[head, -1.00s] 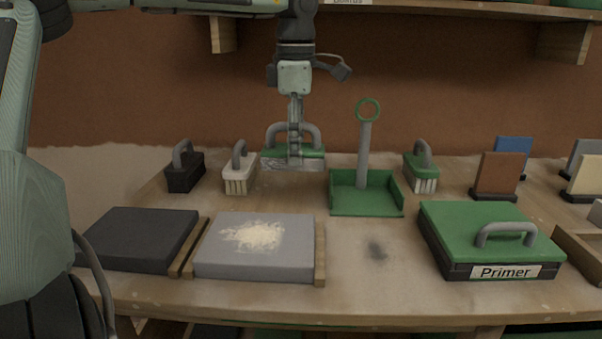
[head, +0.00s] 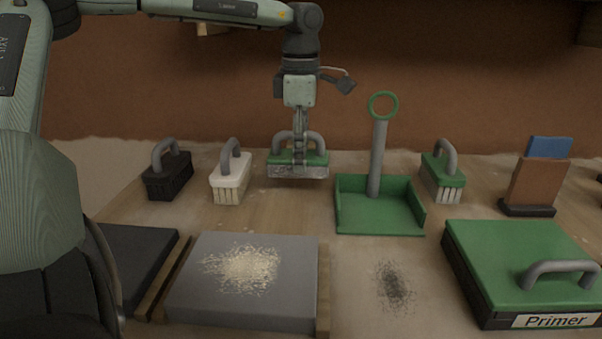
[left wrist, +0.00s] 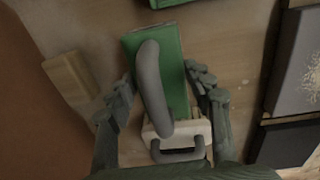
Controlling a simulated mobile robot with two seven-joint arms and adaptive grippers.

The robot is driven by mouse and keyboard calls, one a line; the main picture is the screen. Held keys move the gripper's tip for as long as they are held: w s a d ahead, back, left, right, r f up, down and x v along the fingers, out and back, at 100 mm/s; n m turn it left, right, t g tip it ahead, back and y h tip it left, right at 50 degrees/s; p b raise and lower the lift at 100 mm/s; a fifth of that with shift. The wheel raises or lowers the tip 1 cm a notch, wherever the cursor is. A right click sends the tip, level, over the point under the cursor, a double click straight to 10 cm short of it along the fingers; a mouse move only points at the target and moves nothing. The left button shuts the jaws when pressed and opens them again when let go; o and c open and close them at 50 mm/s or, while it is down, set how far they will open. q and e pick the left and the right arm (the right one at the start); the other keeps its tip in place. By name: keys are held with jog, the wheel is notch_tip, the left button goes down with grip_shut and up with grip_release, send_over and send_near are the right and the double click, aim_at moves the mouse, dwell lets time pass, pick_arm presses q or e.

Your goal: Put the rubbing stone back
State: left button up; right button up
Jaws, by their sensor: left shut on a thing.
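The rubbing stone (head: 312,172) has a green top, a grey arched handle and a pale grey underside. It is at the back of the table, between the white brush and the green dustpan. My left gripper (head: 298,160) comes down over it from above and is shut on it. In the left wrist view, the stone's green top (left wrist: 176,75) and handle lie between the fingers of my left gripper (left wrist: 160,92). I cannot tell whether its underside touches the table. My right gripper is not in view.
A black brush (head: 168,182), a white brush (head: 230,185), a green dustpan (head: 380,217) and a green brush (head: 445,180) stand along the back. In front are a grey slab (head: 205,298) with cream powder, a dark smudge (head: 394,287) and a green-lidded Primer box (head: 520,250).

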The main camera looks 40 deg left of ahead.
pick_arm(q)
notch_tip(320, 180, down, 5)
jog(key=shift+r, duration=0.3)
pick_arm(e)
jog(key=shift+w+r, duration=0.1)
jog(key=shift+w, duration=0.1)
pick_arm(q)
jog(key=o, duration=1.3)
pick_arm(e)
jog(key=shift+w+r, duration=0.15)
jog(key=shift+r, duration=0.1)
pick_arm(q)
jog(key=shift+o, duration=0.2)
